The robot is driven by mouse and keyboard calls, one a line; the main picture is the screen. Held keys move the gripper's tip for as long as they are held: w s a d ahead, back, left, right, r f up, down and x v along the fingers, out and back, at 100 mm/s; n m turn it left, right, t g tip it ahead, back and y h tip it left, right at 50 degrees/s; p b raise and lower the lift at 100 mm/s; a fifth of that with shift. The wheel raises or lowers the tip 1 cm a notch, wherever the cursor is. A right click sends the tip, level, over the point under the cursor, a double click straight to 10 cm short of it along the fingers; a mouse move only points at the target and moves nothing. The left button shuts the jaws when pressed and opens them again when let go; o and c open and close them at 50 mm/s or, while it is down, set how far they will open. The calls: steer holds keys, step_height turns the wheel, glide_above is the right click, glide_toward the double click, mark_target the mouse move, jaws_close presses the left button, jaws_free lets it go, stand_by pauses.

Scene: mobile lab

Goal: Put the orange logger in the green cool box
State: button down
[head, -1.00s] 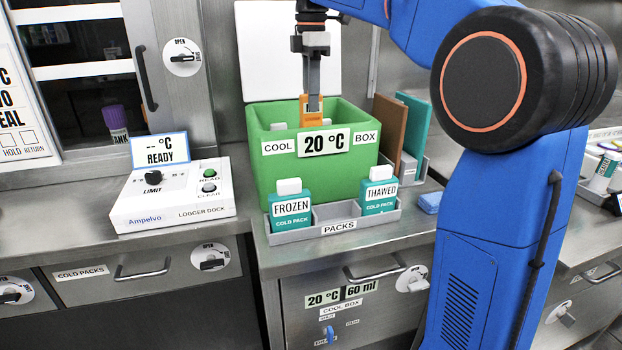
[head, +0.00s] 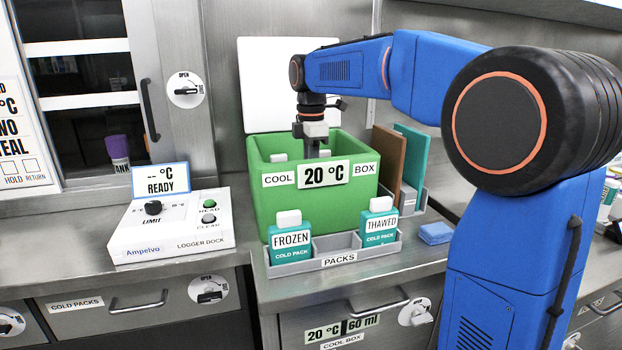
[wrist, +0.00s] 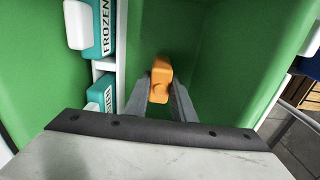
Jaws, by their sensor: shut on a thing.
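The green cool box (head: 280,207) stands open on the counter, marked "20 °C". My gripper (head: 313,152) reaches straight down into it, and its fingertips are hidden behind the front wall. In the wrist view my gripper (wrist: 159,92) is shut on the orange logger (wrist: 160,72), which is between the fingertips inside the box. Green walls surround it. I cannot tell whether the logger touches the box floor. The logger is hidden in the head view.
Inside the box, cold packs (wrist: 104,92) stand in a white holder left of the logger. A packs tray (head: 330,258) with a frozen pack (head: 290,245) and a thawed pack (head: 379,228) sits in front. The logger dock (head: 172,225) is at left; a white lid (head: 275,85) stands behind.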

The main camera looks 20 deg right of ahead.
steer(key=shift+f, duration=0.5)
steer(key=c, duration=1.5)
jaws_free()
steer(key=shift+f, duration=0.1)
step_height(320, 180, up, 12)
steer(key=shift+r, duration=0.1)
